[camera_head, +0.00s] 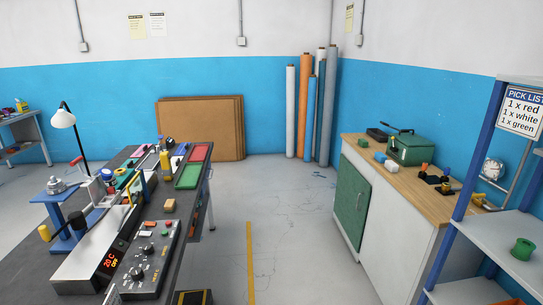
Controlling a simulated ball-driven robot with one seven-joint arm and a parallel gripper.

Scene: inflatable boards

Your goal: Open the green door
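The green door (350,190) is on the front of the wooden-topped cabinet (385,235) at the right. It looks shut, flush with the white cabinet body. A small handle seems to show near its right edge, but it is too small to make out well. My gripper is not in view, so its place relative to the door cannot be seen.
A dark workbench (140,165) crowded with tools and a control box (143,262) stands at the left. A blue-posted shelf (475,170) is close at the right. Rolls (311,105) and brown boards (200,130) lean at the back. Grey floor (290,230) between bench and cabinet is clear.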

